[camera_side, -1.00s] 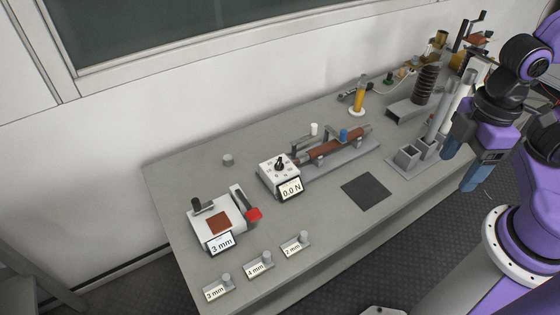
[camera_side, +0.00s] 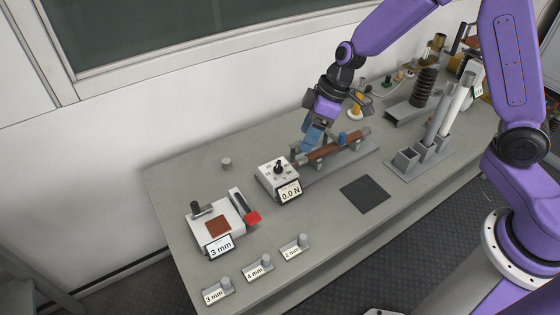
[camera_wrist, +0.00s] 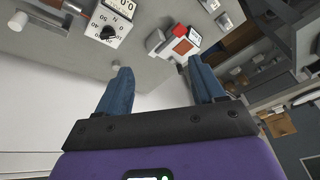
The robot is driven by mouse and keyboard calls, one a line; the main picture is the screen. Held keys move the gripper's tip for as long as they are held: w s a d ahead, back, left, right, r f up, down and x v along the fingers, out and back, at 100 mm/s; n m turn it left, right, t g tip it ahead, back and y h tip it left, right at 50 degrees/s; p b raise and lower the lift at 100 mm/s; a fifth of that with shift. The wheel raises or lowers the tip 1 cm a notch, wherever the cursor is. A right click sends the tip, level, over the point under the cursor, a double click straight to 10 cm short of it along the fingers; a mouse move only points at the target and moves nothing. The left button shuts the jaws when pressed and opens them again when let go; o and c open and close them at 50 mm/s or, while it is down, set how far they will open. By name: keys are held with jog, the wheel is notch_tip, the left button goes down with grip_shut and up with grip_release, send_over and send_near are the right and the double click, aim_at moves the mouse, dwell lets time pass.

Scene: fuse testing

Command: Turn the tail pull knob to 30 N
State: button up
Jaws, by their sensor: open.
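The tail pull knob (camera_side: 279,167) is a black knob on top of a white box (camera_side: 266,181) with small markings around it. The box's front display (camera_side: 290,192) reads 0.0 N. In the wrist view the knob (camera_wrist: 108,33) shows at the upper left, beyond the fingertips. My gripper (camera_side: 310,143) is above the bench, just behind and to the right of the box, with its blue fingers pointing down. In the wrist view my gripper (camera_wrist: 157,78) has its two fingers wide apart with nothing between them.
A brown cylinder (camera_side: 330,150) with a blue band lies on a grey rail right of the box, close to my gripper. A white device (camera_side: 209,228) labelled 3 mm stands to the left. A dark square mat (camera_side: 365,194) lies in front.

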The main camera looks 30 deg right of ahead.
jog(key=m+t, duration=0.1)
jog(key=t, duration=0.1)
send_near(278, 164)
jog(key=shift+h, duration=0.4)
jog(key=x, duration=0.8)
jog(key=shift+w+a+f, duration=0.15)
jog(key=shift+a, duration=0.2)
jog(key=c, duration=1.1)
